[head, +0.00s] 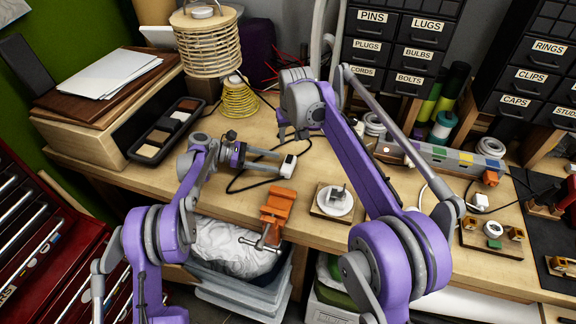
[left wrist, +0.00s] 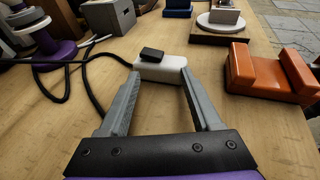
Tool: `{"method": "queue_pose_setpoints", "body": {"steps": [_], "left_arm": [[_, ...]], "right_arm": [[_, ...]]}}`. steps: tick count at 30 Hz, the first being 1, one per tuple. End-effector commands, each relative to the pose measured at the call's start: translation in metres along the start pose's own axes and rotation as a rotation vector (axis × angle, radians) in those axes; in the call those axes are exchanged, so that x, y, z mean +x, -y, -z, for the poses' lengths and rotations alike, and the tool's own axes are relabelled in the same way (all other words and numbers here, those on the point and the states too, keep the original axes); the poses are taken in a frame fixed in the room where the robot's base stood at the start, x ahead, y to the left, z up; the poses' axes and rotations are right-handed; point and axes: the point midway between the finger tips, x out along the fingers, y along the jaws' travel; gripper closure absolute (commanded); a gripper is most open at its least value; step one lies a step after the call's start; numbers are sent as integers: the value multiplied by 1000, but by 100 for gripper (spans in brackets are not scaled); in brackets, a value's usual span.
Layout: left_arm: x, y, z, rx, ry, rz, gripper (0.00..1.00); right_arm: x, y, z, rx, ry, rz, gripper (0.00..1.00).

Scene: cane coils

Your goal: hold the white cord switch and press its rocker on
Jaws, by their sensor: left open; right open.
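The white cord switch (head: 288,166) lies on the workbench with a black cord running from it. In the left wrist view the switch (left wrist: 165,70) shows a raised black rocker (left wrist: 152,54) on top. My left gripper (head: 271,163) is open and low over the bench, pointing at the switch. In the wrist view its fingertips (left wrist: 160,78) are at the two ends of the switch's near side; I cannot tell whether they touch it.
An orange vise (head: 277,207) stands close in front of the switch. A white round piece on a wooden base (head: 334,200) is to the right. A cane coil (head: 207,45) and yellow coil (head: 238,98) stand behind left. Black cord loops (left wrist: 85,75) lie beside the left fingers.

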Motion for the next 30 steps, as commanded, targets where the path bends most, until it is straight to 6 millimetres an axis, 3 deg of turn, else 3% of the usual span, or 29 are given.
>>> {"method": "queue_pose_setpoints", "body": {"steps": [9,23,30], "left_arm": [[39,0,0,1,-1,1,35],[49,0,0,0,-1,0,35],[48,0,0,1,-1,0,75]], "right_arm": [[0,0,0,0,0,0,59],[0,0,0,0,0,0,59],[0,0,0,0,0,0,59]]}}
